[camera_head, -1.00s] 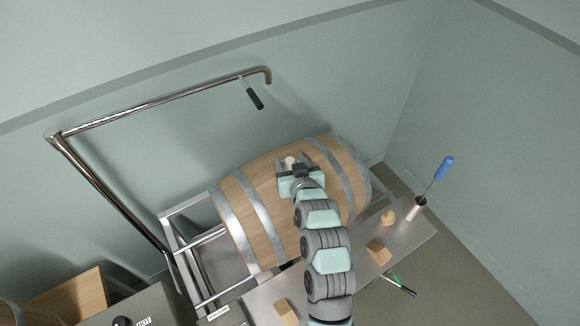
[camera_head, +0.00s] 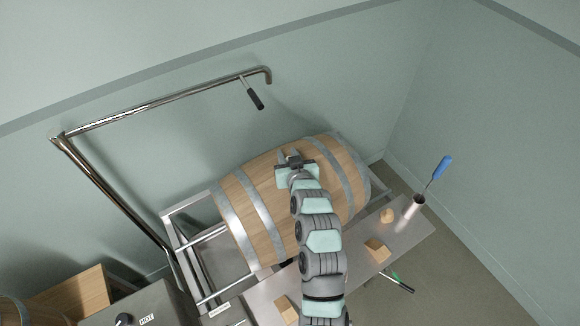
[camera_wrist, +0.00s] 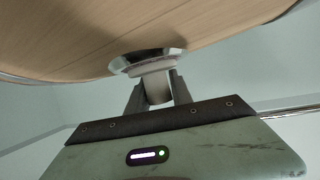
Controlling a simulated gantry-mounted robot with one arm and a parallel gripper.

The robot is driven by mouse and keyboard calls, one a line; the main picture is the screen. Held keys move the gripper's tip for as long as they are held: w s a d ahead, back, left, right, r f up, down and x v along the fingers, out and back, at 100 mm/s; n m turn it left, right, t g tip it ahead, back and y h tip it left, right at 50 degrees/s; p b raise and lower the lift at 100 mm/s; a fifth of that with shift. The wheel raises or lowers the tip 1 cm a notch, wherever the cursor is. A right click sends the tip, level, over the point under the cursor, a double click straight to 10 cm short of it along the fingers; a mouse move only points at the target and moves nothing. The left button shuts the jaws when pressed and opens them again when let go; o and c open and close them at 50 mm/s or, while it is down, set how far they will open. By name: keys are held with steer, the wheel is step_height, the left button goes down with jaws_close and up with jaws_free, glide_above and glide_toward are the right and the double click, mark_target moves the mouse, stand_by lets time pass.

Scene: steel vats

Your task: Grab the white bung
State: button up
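The wooden barrel (camera_head: 252,205) with grey metal hoops lies on its side on a metal rack. My gripper (camera_head: 294,159) is over the top of the barrel and hides the bung in the head view. In the wrist view the white bung (camera_wrist: 157,88) stands at the metal-rimmed bunghole (camera_wrist: 147,57) of the barrel. The two fingers of my gripper (camera_wrist: 158,92) lie against its two sides and look shut on it. I cannot tell how deep the bung sits in the hole.
A metal shelf (camera_head: 345,254) in front of the barrel holds wooden blocks (camera_head: 377,250), a small round wooden piece (camera_head: 387,215) and a metal cup (camera_head: 419,199) with a blue-handled tool (camera_head: 442,167). A bent steel pipe (camera_head: 165,99) rises behind at left. The air above the barrel is clear.

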jaws_close()
stand_by(0.3)
